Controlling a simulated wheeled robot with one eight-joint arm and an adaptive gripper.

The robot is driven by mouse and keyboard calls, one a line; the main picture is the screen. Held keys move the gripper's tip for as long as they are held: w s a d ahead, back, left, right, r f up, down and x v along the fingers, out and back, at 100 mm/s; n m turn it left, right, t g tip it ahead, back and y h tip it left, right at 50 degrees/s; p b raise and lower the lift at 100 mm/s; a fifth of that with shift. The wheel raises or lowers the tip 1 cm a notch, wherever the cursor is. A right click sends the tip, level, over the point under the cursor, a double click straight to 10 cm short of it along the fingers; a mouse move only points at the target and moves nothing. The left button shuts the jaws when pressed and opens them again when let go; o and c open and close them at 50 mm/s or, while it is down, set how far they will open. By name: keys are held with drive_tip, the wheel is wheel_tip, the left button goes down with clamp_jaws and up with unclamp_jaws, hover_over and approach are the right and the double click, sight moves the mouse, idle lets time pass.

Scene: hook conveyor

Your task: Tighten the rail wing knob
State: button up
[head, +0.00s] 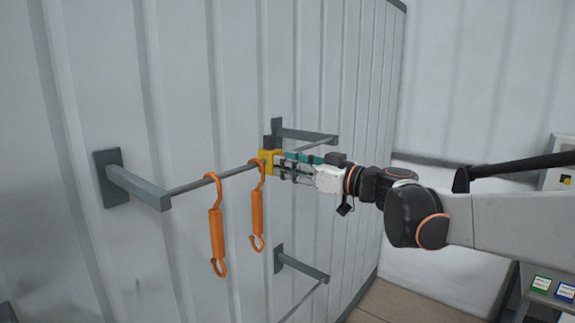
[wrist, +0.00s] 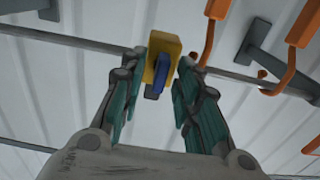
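The rail wing knob is a blue wing (wrist: 160,73) in the wrist view, on the near face of a yellow block (wrist: 171,54). The yellow block (head: 267,161) sits on the grey rail (head: 235,171) in the head view, where the knob cannot be made out. My gripper (wrist: 165,72) has its green fingers on either side of the knob, with gaps visible between them and it. It is open. In the head view my gripper (head: 285,164) reaches the block from the right.
Two orange hooks (head: 217,230) (head: 257,215) hang from the rail left of the block. Grey wall brackets (head: 138,185) (head: 308,135) support the rail. A lower bracket (head: 300,264) juts out below my gripper. A ribbed pale wall (head: 185,60) stands close behind.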

clamp_jaws()
drive_tip(key=m+b, duration=0.2)
drive_tip(key=m, duration=0.5)
drive_tip(key=m+b, duration=0.2)
drive_tip(key=m, duration=0.6)
drive_tip(key=m+b, duration=0.2)
drive_tip(key=m, duration=0.5)
drive_tip(key=shift+w+d+f+m+b, duration=0.1)
drive_tip(key=shift+w+f+m+b, duration=0.05)
drive_tip(key=shift+f+m+b, duration=0.2)
idle(0.5)
unclamp_jaws()
